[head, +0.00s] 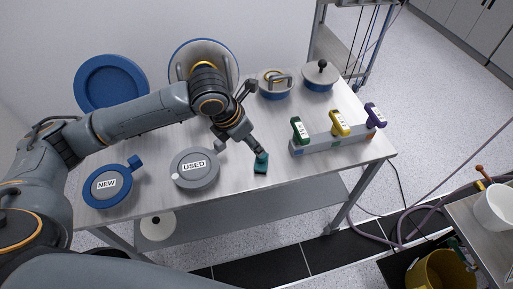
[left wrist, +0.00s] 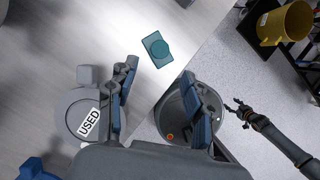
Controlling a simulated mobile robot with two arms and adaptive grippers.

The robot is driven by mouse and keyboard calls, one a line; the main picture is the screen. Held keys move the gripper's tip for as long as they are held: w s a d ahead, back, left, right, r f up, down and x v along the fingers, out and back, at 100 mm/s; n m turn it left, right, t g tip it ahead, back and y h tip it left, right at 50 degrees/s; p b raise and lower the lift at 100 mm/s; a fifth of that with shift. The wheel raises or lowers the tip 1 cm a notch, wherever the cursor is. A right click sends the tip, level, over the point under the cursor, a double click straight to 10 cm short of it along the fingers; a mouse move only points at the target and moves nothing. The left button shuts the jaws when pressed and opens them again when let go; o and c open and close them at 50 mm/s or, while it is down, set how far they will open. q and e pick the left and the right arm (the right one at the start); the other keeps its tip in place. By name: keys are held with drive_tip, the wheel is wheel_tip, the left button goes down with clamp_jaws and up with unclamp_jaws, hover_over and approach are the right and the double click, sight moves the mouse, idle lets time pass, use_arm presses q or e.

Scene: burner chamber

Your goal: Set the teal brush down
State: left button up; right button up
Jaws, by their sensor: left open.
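The teal brush (head: 261,163) rests on the table near its front edge, just right of the grey USED lid (head: 195,169). In the left wrist view the brush (left wrist: 157,50) is a teal block with a round knob, lying beyond my fingertips and touching neither finger. My left gripper (head: 254,120) is above the table, over and behind the brush. Its two fingers (left wrist: 166,92) are spread wide with nothing between them. My right gripper (left wrist: 238,111) shows small at the right of the left wrist view, off the table, its fingers apart and empty.
A blue NEW lid (head: 107,186) lies at the table's left. A grey rack (head: 335,142) with green, yellow and purple handles stands right of the brush. Two lidded pots (head: 320,76) are at the back. A yellow bucket (head: 441,270) is at lower right.

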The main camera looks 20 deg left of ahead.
use_arm(q)
drive_tip(key=shift+v, duration=1.35)
